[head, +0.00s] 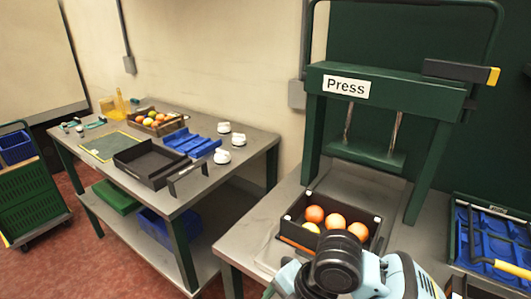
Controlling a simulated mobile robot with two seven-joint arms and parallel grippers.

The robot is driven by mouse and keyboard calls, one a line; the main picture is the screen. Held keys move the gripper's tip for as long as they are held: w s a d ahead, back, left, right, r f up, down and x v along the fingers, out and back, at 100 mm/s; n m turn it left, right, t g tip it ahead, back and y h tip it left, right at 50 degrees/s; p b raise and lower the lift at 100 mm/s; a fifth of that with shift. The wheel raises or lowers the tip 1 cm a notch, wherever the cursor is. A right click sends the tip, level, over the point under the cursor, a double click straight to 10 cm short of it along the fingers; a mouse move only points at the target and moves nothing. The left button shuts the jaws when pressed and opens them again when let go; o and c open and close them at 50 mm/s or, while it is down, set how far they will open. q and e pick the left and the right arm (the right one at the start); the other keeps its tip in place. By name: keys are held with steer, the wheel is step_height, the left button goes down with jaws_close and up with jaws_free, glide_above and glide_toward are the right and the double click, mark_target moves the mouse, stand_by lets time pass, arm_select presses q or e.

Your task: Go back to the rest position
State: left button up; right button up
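Part of one of my arms, pale blue and white with a black joint, shows at the bottom, right of centre. Neither gripper can be made out. A dark crate (288,222) stands on the near table in front of the press, close behind my arm. It holds several oranges (335,221) and a yellow fruit (310,227). My arm hides part of its front side. On the far table, a box (172,127) holds orange, yellow and green fruit.
The green press (385,89) stands on the near table (255,239). A blue tray (488,240) with a yellow handle lies at right. The far table (245,161) carries an empty black tray (140,159), blue trays (190,143) and white items (222,156). A green cart (28,196) stands left.

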steer(key=s+d+f+m+t+h, duration=0.1)
steer(key=s+d+f+m+h, duration=0.1)
steer(key=s+d+f+m, duration=0.7)
steer(key=s+d+f+m+t+h, duration=0.15)
steer(key=s+d+f+m, duration=0.35)
steer(key=s+d+m, duration=0.85)
arm_select(q)
steer(key=shift+s+a+f, duration=0.45)
steer(key=shift+s+f, duration=0.2)
steer(key=shift+f, duration=0.2)
arm_select(e)
steer(key=w+a+f+m+t, duration=0.2)
steer(key=w+a+f+t, duration=0.3)
steer(key=w+f, duration=0.4)
steer(key=shift+w+a+f+t+y, duration=0.2)
steer(key=shift+f+t+y, duration=0.25)
steer(key=shift+f+t, duration=0.25)
steer(key=shift+r, duration=0.1)
